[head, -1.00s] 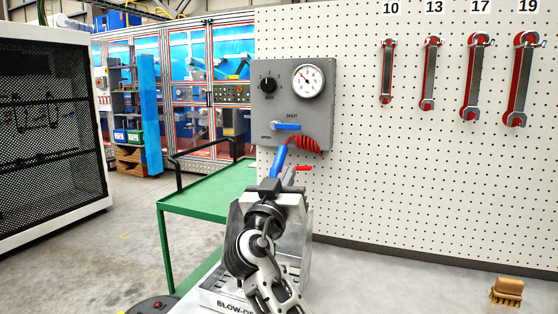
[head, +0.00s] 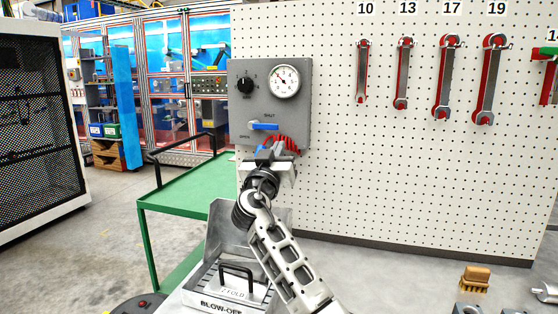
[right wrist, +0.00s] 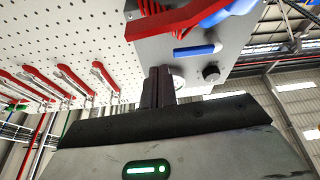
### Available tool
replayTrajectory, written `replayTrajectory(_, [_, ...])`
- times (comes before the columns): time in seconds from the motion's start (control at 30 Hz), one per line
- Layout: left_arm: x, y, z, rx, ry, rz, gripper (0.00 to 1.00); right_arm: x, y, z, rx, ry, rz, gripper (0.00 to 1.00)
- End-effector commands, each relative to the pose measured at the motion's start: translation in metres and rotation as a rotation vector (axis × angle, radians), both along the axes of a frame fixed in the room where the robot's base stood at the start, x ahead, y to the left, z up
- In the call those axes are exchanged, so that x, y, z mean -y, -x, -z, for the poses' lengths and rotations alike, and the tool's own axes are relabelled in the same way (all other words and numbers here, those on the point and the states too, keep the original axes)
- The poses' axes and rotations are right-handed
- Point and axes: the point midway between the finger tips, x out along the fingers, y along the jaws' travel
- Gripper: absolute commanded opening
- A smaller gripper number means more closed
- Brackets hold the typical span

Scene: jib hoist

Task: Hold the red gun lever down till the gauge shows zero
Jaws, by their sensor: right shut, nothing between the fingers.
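The grey panel (head: 240,105) hangs on the pegboard with a white round gauge (head: 285,82), whose needle points up and left, off to one side. A blue shut-off handle (head: 263,126) lies level below it. A red coiled hose (head: 288,143) hangs under the handle. My right gripper (head: 265,156) is shut and empty in front of the panel's lower edge, covering most of the blue gun. In the right wrist view the red lever (right wrist: 180,20) and blue gun body (right wrist: 232,10) lie beyond the shut fingertips (right wrist: 160,72), apparently apart from them. My left gripper is out of view.
Below my right arm stands a metal blow-off bin (head: 228,228) with a black handle (head: 237,270). A green cart (head: 180,183) is at left. Wrenches (head: 446,78) hang to the right.

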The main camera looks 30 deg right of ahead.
Motion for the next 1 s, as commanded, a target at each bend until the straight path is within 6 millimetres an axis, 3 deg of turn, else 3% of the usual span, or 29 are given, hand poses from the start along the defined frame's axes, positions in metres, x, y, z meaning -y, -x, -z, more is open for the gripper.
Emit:
replayTrajectory(0.1, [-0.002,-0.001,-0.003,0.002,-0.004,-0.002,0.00,0.001,0.002,0.021,-0.005,0.002,0.000,0.00])
replayTrajectory(0.3, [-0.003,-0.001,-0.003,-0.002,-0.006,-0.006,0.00,0.002,0.003,0.038,-0.002,0.000,-0.001,0.00])
replayTrajectory(0.7, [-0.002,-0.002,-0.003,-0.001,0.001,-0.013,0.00,0.002,0.004,0.041,0.001,0.000,-0.001,0.00])
replayTrajectory(1.0, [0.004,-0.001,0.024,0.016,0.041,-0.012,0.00,0.002,0.005,0.056,0.064,-0.053,-0.002,0.00])
